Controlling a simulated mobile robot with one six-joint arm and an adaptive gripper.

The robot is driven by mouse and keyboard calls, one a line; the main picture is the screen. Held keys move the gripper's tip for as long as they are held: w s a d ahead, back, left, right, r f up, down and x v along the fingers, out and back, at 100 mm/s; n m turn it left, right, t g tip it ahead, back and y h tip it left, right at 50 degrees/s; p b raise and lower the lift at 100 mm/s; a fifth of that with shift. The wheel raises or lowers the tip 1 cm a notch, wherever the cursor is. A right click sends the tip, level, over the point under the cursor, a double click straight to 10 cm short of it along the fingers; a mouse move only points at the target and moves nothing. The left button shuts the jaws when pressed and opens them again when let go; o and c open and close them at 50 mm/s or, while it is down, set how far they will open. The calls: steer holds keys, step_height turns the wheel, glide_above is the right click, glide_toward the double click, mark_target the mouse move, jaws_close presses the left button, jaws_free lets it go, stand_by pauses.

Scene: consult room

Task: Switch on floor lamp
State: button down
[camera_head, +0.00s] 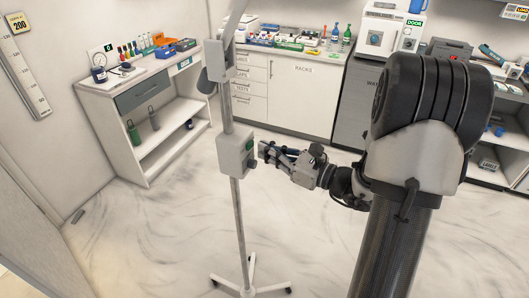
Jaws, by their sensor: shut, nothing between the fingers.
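The floor lamp (240,215) stands upright in the middle of the view, a thin pale pole on a base with several caster-tipped legs. A light grey switch box (231,157) is fixed on the pole, with small dark and green parts on its right side. The lamp's top end runs out of the upper edge of the picture. My gripper (264,150) is shut and empty, pointing left, just right of the switch box. I cannot tell whether its tips touch the box. Whether the lamp is lit cannot be seen.
A white shelf unit (101,131) with bottles and boxes stands at the left. A drawer cabinet (299,94) and a counter with bottles and a white machine (379,37) line the back. The pale floor (150,235) around the lamp is clear.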

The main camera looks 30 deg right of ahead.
steer(key=shift+w+a, duration=0.3)
steer(key=shift+w, duration=0.2)
steer(key=shift+w+r, duration=0.1)
steer(key=shift+w+n+g+y+p, duration=0.3)
steer(key=shift+n+g+y, duration=0.1)
steer(key=shift+n+y, duration=0.15)
steer(key=s+d+p, duration=0.2)
steer(key=s+d, duration=0.7)
steer(key=d, duration=0.1)
steer(key=shift+s+d, duration=0.15)
steer(key=shift+s, duration=0.05)
